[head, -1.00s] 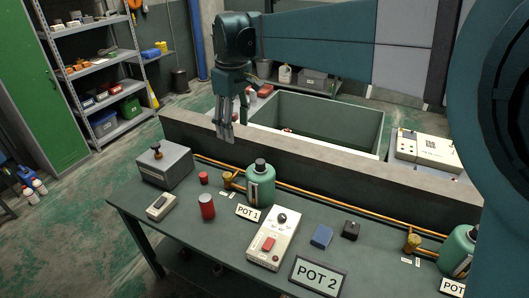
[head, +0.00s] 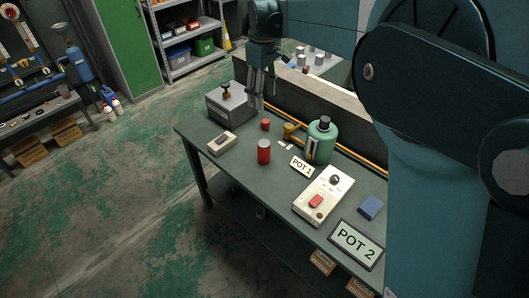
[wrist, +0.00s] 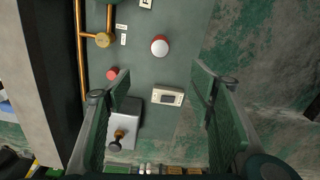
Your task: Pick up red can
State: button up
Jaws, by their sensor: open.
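The red can (head: 264,151) stands upright on the dark workbench (head: 233,151), left of the POT 1 sign. It also shows from above in the wrist view (wrist: 160,46), with a pale top, beyond my fingertips. A smaller red cylinder (head: 265,125) stands behind it, and it shows left of the can in the wrist view (wrist: 113,73). My gripper (head: 257,106) points down over the back of the bench, beside the grey box.
A grey box with a knob (head: 228,101) and a small pale meter (head: 222,143) stand to the left. A green bottle (head: 321,140), brass valve (head: 290,130) and white control unit (head: 322,195) stand to the right. A concrete ledge (head: 310,97) runs behind. Bench space around the can is clear.

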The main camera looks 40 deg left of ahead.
aim_at(264, 143)
notch_tip(264, 143, down, 24)
jog(key=shift+f, duration=0.2)
jog(key=shift+w, duration=0.1)
jog(key=shift+f, duration=1.25)
jog(key=shift+f+b, duration=0.4)
jog(key=shift+f, duration=2.25)
jog(key=c, duration=1.1)
jog(key=shift+r, duration=0.1)
